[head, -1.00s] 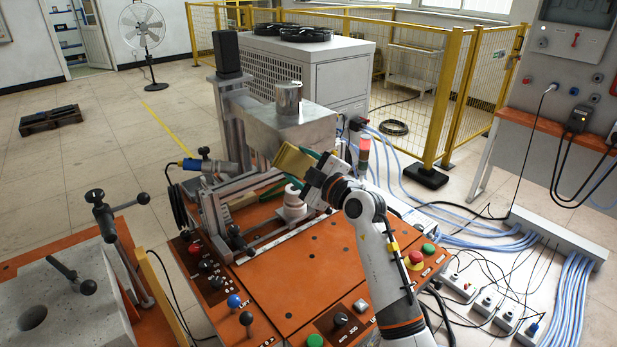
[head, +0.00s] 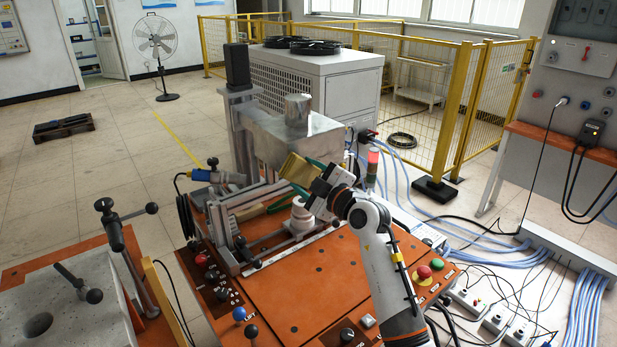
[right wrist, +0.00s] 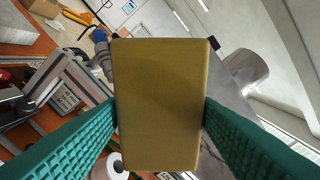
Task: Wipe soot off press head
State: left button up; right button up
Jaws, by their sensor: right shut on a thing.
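The press head is a grey metal block (head: 290,138) with a short cylinder (head: 297,110) on top, standing on the press at the back of the orange bench. In the right wrist view the cylinder (right wrist: 243,70) shows at the right. My right gripper (head: 306,178) is shut on a yellow-brown pad (head: 298,169), held just below and in front of the block. In the right wrist view the pad (right wrist: 160,105) sits between the green fingers and hides much behind it. I cannot tell whether the pad touches the block. No soot is clearly visible. My left gripper is out of view.
A red-topped signal light (head: 372,165) stands right of the press. Blue cables cover the floor at right.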

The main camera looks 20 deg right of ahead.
jog(key=shift+w+a, duration=0.2)
jog(key=shift+w, duration=0.45)
jog(key=shift+d, duration=0.1)
